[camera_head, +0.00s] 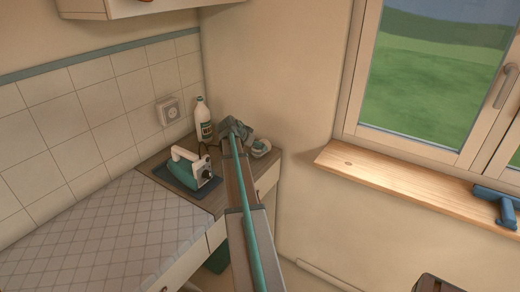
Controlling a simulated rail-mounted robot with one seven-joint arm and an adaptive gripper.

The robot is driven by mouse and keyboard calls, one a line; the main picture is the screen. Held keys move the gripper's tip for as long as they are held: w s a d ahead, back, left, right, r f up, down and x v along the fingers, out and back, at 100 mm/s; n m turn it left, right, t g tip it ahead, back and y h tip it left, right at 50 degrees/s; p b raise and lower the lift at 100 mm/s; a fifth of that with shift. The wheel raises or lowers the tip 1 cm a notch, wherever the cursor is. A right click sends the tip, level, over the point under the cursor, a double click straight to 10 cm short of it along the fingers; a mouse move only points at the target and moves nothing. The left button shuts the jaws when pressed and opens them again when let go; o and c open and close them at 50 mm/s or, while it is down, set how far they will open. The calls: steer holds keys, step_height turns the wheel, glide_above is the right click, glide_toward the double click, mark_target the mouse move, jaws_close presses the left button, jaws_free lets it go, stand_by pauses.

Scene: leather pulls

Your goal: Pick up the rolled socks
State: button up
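A small rounded pale grey-white bundle (261,147), which looks like the rolled socks, lies at the right end of the wooden counter top (155,162), near the corner. My arm reaches in from the bottom of the view. My gripper (236,130) is at its far end, over the back of the counter, just left of the bundle in the picture. The fingers are small and partly hidden by my own arm, so I cannot tell whether they are open or touching anything.
A quilted cover (100,235) fills the front left. A wooden windowsill (400,178) with a blue object (497,201) is at right.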

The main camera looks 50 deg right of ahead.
steer(key=p+x, duration=0.2)
steer(key=x, duration=0.3)
steer(key=shift+c, duration=0.2)
steer(key=shift+r, duration=0.1)
steer(key=c, duration=1.2)
steer(key=shift+r, duration=0.1)
